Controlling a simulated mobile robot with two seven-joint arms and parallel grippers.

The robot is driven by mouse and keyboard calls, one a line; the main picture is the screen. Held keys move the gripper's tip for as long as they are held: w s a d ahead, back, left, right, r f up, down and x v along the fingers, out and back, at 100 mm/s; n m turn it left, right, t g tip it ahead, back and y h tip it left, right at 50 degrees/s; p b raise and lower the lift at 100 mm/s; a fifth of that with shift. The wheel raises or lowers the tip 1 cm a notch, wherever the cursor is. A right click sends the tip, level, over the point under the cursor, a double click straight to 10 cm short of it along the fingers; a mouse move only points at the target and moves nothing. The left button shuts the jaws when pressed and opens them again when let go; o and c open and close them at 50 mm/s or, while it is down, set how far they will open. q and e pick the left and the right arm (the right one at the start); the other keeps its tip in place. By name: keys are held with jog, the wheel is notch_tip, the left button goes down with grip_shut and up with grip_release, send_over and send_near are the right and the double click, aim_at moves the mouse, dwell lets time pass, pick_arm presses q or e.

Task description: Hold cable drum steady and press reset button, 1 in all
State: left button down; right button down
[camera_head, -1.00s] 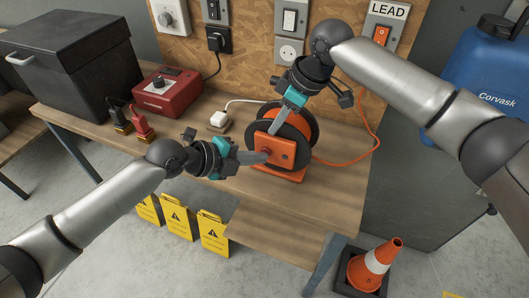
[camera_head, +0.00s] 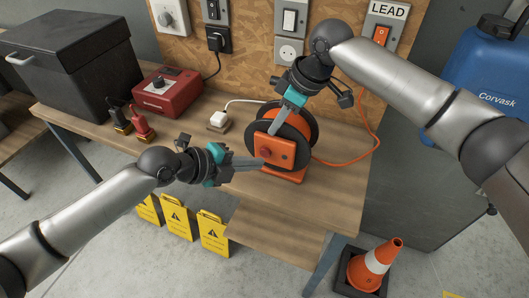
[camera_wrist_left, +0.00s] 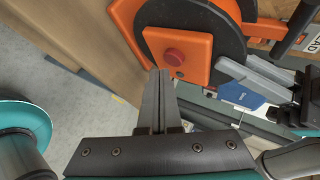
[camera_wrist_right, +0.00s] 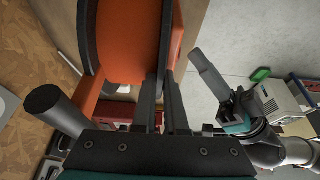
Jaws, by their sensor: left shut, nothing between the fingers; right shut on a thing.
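The cable drum (camera_head: 289,119) is an orange reel with black flanges, upright on the workbench; it also shows in the left wrist view (camera_wrist_left: 236,40). The red reset button (camera_head: 265,152) sits on the drum's orange front panel, and shows clearly in the left wrist view (camera_wrist_left: 174,57). My left gripper (camera_head: 258,164) is shut and empty, its tips just in front of and below the button, apart from it. My right gripper (camera_head: 271,133) is shut on the drum's near black flange from above; the right wrist view shows the fingers (camera_wrist_right: 168,75) at its edge.
An orange cable (camera_head: 360,152) trails right from the drum. A white plug (camera_head: 219,119), red box (camera_head: 166,93) and black case (camera_head: 70,65) stand to the left. Yellow signs (camera_head: 213,233) and a traffic cone (camera_head: 375,262) are on the floor. The front bench area is clear.

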jog(key=shift+r, duration=0.1)
pick_arm(q)
jog(key=s, duration=0.1)
jog(key=s+a, duration=0.1)
jog(key=s, duration=0.2)
jog(key=shift+s+a, duration=0.3)
jog(key=shift+s, duration=0.1)
dwell(0.4)
pick_arm(e)
jog(key=c, duration=0.9)
grip_release()
